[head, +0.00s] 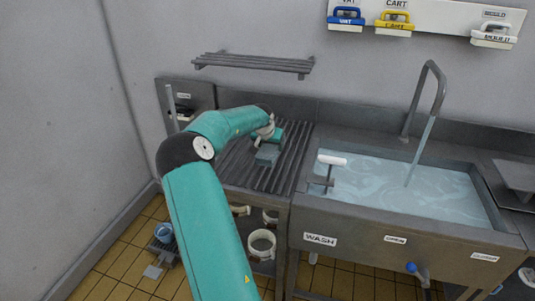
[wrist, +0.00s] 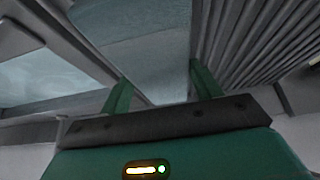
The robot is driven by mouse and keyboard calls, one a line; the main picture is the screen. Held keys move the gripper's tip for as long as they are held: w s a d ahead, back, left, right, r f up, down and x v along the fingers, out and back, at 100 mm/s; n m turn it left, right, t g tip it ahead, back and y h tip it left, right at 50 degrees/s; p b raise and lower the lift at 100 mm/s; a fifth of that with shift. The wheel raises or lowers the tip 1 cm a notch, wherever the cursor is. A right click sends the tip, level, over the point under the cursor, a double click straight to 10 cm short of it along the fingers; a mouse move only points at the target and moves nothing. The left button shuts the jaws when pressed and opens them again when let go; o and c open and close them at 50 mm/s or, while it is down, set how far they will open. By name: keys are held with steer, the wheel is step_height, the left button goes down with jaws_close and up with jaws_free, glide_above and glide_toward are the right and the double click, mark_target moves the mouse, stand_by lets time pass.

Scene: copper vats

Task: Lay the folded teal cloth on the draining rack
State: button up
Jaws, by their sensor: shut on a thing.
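The folded cloth, a muted grey-teal square (head: 267,154), is at my gripper (head: 270,141) in the head view, over the slats of the draining rack (head: 291,158) left of the sink. In the wrist view the cloth (wrist: 150,55) fills the space between the two green fingers of my gripper (wrist: 160,88), which is shut on it. The rack's dark parallel slats (wrist: 255,45) show at the right there. I cannot tell whether the cloth touches the slats. My arm hides the left part of the rack in the head view.
The sink (head: 400,190) holds water, with a running tap (head: 437,85) and a white-handled tool (head: 331,161) at its left edge. A slatted wall shelf (head: 255,64) is above the rack. Round white moulds (head: 262,243) sit below. Labelled brushes (head: 395,24) hang on the wall.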

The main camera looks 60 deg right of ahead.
steer(key=shift+w+d+f, duration=0.25)
steer(key=shift+w+f, duration=0.25)
steer(key=shift+f, duration=0.05)
steer(key=shift+w+d+f, duration=0.1)
steer(key=shift+f, duration=0.8)
steer(key=shift+w+d+f, duration=0.1)
steer(key=shift+f, duration=0.8)
steer(key=o, duration=1.1)
steer(key=shift+f, duration=0.15)
steer(key=shift+a+r, duration=0.15)
steer(key=shift+r, duration=0.2)
steer(key=v, duration=1.1)
steer(key=shift+a+r, duration=0.1)
steer(key=shift+r, duration=0.15)
